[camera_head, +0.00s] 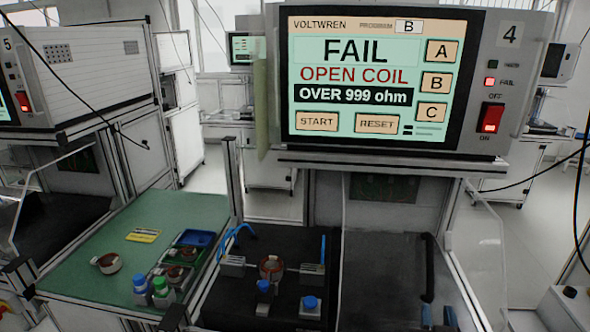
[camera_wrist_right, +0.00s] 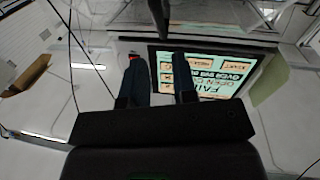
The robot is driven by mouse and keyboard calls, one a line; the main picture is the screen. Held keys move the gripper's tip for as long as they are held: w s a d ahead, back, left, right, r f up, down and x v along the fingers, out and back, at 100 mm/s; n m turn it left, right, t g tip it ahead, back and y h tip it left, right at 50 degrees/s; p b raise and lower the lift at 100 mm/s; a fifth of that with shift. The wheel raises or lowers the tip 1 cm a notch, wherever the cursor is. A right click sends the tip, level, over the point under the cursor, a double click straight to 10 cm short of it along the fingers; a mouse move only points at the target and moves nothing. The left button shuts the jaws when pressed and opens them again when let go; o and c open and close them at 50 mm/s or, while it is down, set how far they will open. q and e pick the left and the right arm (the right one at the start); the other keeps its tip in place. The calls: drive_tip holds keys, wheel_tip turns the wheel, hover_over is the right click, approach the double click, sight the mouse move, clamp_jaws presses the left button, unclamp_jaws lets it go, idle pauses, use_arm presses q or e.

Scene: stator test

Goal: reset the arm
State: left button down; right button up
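My right gripper shows in the right wrist view (camera_wrist_right: 160,70), with two dark fingers standing apart and nothing visible between them. The tester screen, which reads FAIL, OPEN COIL and OVER 999 ohm, appears upside down just beyond the fingers (camera_wrist_right: 215,75). A gap seems to lie between fingers and screen, but I cannot tell how wide. I cannot make out either gripper clearly in the head view. My left gripper is in neither view. In the head view the tester (camera_head: 400,85) stands upright, its red FAIL lamp and red power switch (camera_head: 491,117) lit.
Below the tester, a copper-coloured stator (camera_head: 271,267) sits in a black fixture (camera_head: 225,300) with blue-topped parts. At left, a green mat (camera_head: 90,255) holds another stator (camera_head: 107,263), a yellow label (camera_head: 144,235), trays and bottles (camera_head: 142,290). A clear panel and frame posts stand at right.

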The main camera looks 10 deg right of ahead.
drive_tip(key=a+f+n+g+y, duration=0.1)
drive_tip(key=a+f+n+y, duration=0.15)
drive_tip(key=f, duration=0.45)
drive_tip(key=a+f+n+g+y, duration=0.1)
drive_tip(key=f+y, duration=0.2)
drive_tip(key=f, duration=0.4)
drive_tip(key=s+d+f+g+y, duration=0.2)
drive_tip(key=s+f, duration=0.4)
drive_tip(key=f, duration=0.5)
drive_tip(key=shift+s+d+f+n+g, duration=0.25)
drive_tip(key=shift+s+d+n+g, duration=0.05)
drive_tip(key=shift+s+d+n, duration=0.1)
idle(1.3)
